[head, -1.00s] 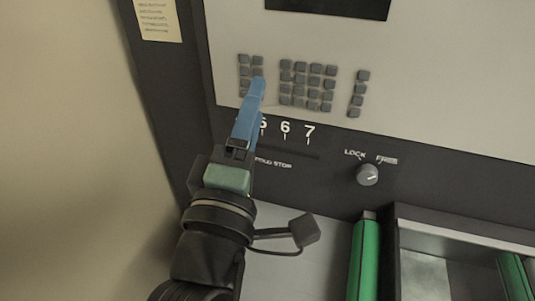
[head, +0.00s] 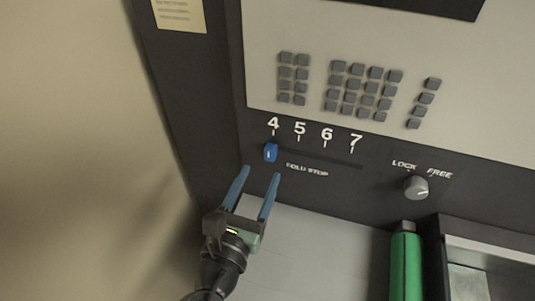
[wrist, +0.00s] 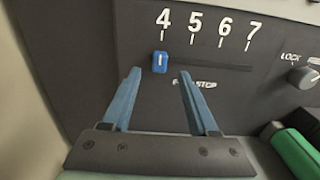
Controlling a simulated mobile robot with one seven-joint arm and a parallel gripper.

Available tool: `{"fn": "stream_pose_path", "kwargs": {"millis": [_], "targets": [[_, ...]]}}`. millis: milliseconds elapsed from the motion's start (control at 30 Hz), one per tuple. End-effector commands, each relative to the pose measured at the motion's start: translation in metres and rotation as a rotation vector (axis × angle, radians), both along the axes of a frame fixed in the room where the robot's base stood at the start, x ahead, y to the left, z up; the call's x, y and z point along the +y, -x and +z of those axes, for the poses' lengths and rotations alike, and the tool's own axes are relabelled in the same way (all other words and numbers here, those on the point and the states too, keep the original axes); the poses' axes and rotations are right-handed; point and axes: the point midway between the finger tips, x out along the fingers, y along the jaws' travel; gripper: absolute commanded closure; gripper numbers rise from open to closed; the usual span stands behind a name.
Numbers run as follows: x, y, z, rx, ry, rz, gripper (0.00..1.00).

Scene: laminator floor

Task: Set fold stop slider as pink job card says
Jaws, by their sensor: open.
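The fold stop slider (head: 270,153) is a small blue knob at the left end of its dark slot, under the 4 of a scale marked 4 to 7. It also shows in the wrist view (wrist: 160,62), just beyond and between my fingertips. My gripper (head: 260,172) has two blue fingers spread apart and empty, just below the slider and not around it. A pale card (head: 180,14) with lines of print hangs at the upper left, cut by the picture's top edge. Its text is too small to read. No pink card is clearly seen.
A LOCK/FREE knob (head: 416,187) sits right of the scale, its light mark toward the right. Button groups (head: 365,88) are above. A green roller (head: 406,262) and a metal tray (head: 468,283) are at the lower right. The panel around the slot is clear.

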Motion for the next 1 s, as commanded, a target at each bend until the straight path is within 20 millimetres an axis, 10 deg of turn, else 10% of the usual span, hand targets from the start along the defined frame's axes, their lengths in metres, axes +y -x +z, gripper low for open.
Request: {"fn": "stream_pose_path", "kwargs": {"millis": [300,733,1000], "targets": [[-0.016,-0.049,0.001,-0.002,-0.002,-0.001,0.4],[-0.019,-0.057,0.0,-0.001,-0.003,0.0,0.4],[-0.019,-0.057,0.0,-0.001,-0.003,0.0,0.89]]}}
